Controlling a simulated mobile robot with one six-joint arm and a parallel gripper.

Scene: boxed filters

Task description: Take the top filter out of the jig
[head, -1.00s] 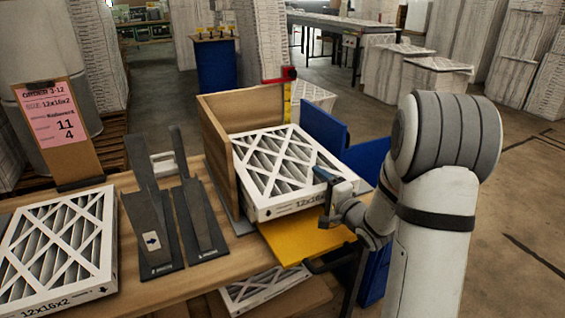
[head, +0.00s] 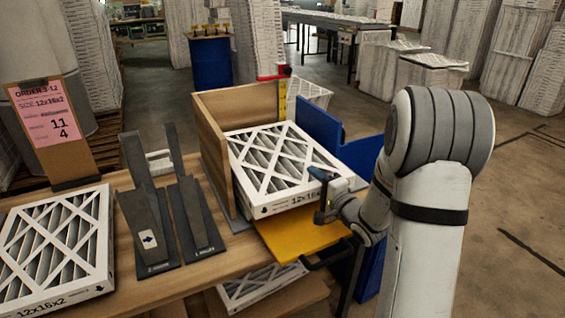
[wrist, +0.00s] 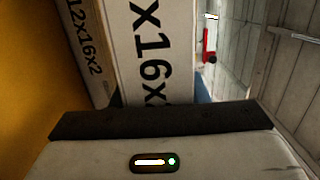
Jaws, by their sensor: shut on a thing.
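The top filter (head: 285,160), a white-framed pleated panel marked 12x16x2, lies in the wooden jig (head: 212,150). My gripper (head: 322,190) is shut on its near edge, towards the right corner. In the wrist view the top filter's printed side (wrist: 150,50) stands against the dark gripper edge. A lower filter (wrist: 85,45) with the same print shows beside it, at an angle to it with a narrow dark gap between. The fingertips are largely hidden by the filter and my wrist.
A yellow plate (head: 295,235) lies below the jig's front. A blue panel (head: 320,130) stands at its right. Another filter (head: 55,250) lies on the bench at left, beside dark grey stands (head: 150,225) and an order clipboard (head: 50,130). Filters also lie on a shelf below.

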